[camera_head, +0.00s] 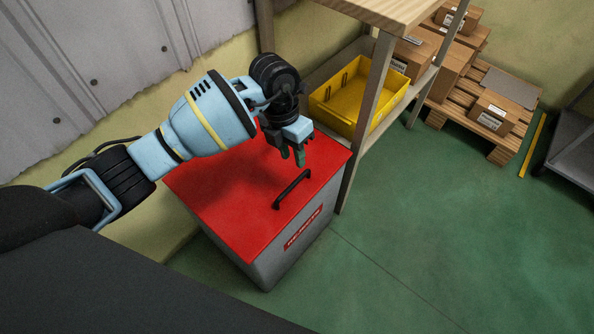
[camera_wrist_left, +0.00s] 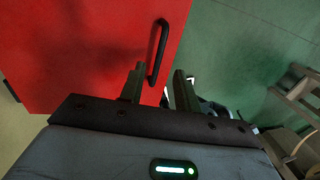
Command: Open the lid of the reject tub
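The reject tub (camera_head: 285,252) is a grey box on the floor with a red label on its front. Its flat red lid (camera_head: 225,205) is closed. A black bar handle (camera_head: 292,189) stands on the lid near its front edge. My left gripper (camera_head: 292,157) is above the lid, behind the handle and apart from it. In the left wrist view the lid (camera_wrist_left: 85,50) fills the upper left, and the handle (camera_wrist_left: 157,52) is just beyond the fingertips. The two fingers of my left gripper (camera_wrist_left: 158,78) are apart with nothing between them. My right gripper is not seen.
A wooden shelf with a yellow bin (camera_head: 350,108) stands right beside the tub; its post (camera_head: 365,125) is close to the lid's right corner. A corrugated grey panel (camera_head: 110,60) is behind. Cardboard boxes (camera_head: 492,113) sit on a pallet farther back. The green floor (camera_head: 430,230) in front is clear.

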